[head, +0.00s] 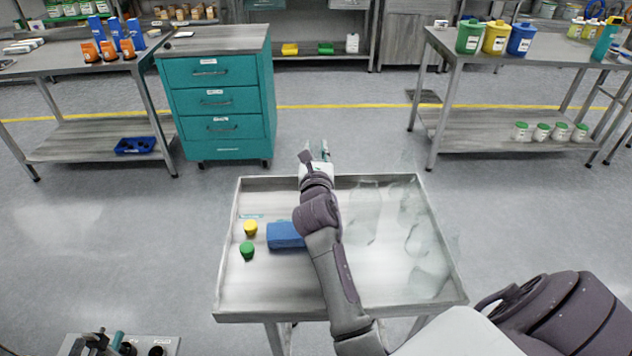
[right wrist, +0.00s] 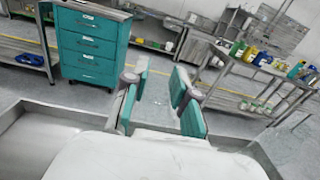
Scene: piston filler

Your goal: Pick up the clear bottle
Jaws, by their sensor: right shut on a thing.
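My right gripper (head: 317,156) reaches over the far edge of the tray table, and its teal-padded fingers also show in the right wrist view (right wrist: 158,100). The fingers stand apart with a gap between them, shut on a clear bottle that is so see-through that its outline barely shows there. Faint clear bottle-like shapes (head: 362,228) show on the right half of the tray; their exact edges and number are hard to tell. My left gripper is not in view.
The grey tray table (head: 232,290) has a raised rim. On it are a yellow cap (head: 250,228), a green cap (head: 247,250) and a blue block (head: 285,235) partly behind my arm. A teal drawer cabinet (head: 218,100) stands beyond; open floor lies between.

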